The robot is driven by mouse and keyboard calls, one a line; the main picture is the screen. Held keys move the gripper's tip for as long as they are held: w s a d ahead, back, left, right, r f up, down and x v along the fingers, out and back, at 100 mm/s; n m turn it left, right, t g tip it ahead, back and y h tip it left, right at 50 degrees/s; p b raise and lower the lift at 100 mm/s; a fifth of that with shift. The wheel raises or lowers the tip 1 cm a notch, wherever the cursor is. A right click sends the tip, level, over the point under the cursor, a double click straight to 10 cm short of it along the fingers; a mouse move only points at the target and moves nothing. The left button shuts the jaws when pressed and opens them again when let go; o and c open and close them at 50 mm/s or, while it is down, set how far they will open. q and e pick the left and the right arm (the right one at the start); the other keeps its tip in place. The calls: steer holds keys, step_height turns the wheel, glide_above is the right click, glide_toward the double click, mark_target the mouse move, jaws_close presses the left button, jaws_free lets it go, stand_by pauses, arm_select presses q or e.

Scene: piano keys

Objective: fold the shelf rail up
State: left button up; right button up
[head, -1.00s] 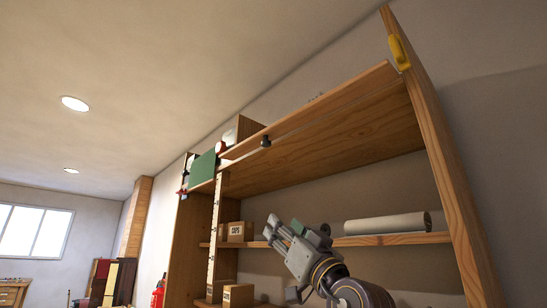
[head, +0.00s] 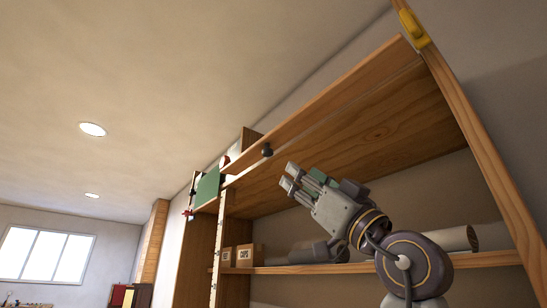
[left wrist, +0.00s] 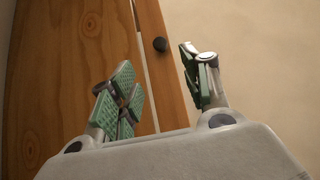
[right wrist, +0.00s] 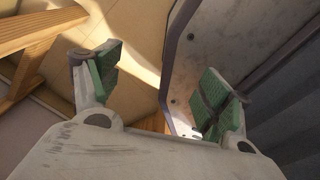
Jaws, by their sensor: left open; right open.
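The shelf rail (head: 330,104) is a long wooden strip along the front of the top shelf, with a dark round knob (head: 267,150) near its left end. The rail (left wrist: 169,75) and knob (left wrist: 160,44) also show in the left wrist view. My left gripper (head: 289,178) is open and empty, below and right of the knob. In the left wrist view the knob lies beyond the gap between the fingertips (left wrist: 162,72), apart from them. My right gripper (right wrist: 163,82) is open and empty in the right wrist view, away from the rail.
A yellow latch (head: 413,30) sits on the upright post at the rail's right end. A green panel (head: 207,187) hangs at the left end. The lower shelf (head: 490,259) holds small boxes (head: 245,255) and a roll (head: 455,238). Open room lies left of the shelf.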

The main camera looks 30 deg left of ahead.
arm_select(q)
steer(key=p, duration=0.3)
glide_toward(269, 154)
steer(key=s+x, duration=0.1)
steer(key=x, duration=0.4)
steer(key=p+x, duration=0.1)
steer(key=x, duration=0.1)
steer(key=shift+w+d, duration=0.2)
steer(key=shift+w, duration=0.2)
steer(key=shift+x, duration=1.05)
arm_select(e)
steer(key=shift+s+a+r, duration=0.2)
steer(key=shift+r, duration=0.55)
steer(key=shift+s+a+r, duration=0.2)
steer(key=shift+r, duration=0.6)
steer(key=shift+s+a+r, duration=0.2)
steer(key=shift+r, duration=0.55)
arm_select(q)
steer(key=shift+f, duration=0.1)
steer(key=shift+c, duration=0.3)
steer(key=shift+t, duration=0.3)
steer(key=c, duration=1)
arm_select(e)
steer(key=shift+a, duration=0.65)
